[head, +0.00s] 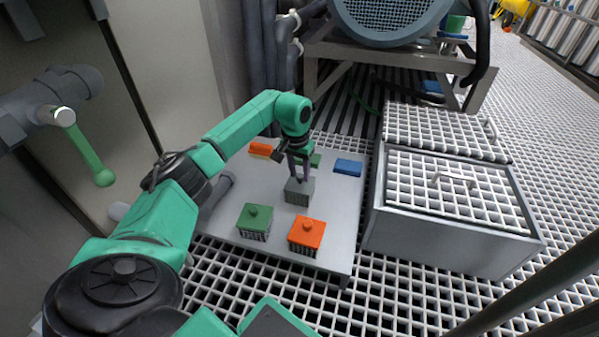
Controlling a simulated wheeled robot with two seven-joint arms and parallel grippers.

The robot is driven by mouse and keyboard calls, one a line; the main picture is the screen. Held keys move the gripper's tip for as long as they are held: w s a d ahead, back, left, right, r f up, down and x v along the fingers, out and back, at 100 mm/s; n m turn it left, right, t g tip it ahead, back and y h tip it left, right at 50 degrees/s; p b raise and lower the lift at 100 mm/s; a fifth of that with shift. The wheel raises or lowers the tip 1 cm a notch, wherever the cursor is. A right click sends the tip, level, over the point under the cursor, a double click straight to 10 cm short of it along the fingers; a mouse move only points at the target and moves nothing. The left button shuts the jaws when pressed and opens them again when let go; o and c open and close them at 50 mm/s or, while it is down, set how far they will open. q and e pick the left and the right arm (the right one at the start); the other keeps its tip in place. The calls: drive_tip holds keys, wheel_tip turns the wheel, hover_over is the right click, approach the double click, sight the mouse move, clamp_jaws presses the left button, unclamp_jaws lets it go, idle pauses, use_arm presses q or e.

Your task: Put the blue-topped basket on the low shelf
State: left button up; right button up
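A flat blue block (348,167), which may be the blue top of a basket, lies at the back right of a low grey platform (222,222). No mesh sides show under it. My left gripper (299,174) points down over a grey-topped basket (299,192) in the middle of the platform. Its fingertips are at or just above that basket's top; I cannot tell whether they grip it. The blue block is to the right of the gripper, apart from it. My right gripper is out of view. I cannot tell which surface is the low shelf.
A green-topped basket (254,222) and an orange-topped basket (306,236) stand at the platform's front. Orange (262,148) and green (315,160) blocks lie behind. A grated metal box (440,235) borders the right. A large blue machine (390,15) stands behind; pipes line the left wall.

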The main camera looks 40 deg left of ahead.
sight(297, 187)
use_arm(q)
drive_tip(key=shift+o, duration=0.6)
wheel_tip(297, 187, up, 12)
drive_tip(key=s+p, duration=0.1)
drive_tip(key=p, duration=0.6)
drive_tip(key=shift+s+r, duration=0.15)
drive_tip(key=shift+s, duration=0.05)
drive_tip(key=shift+d, duration=0.1)
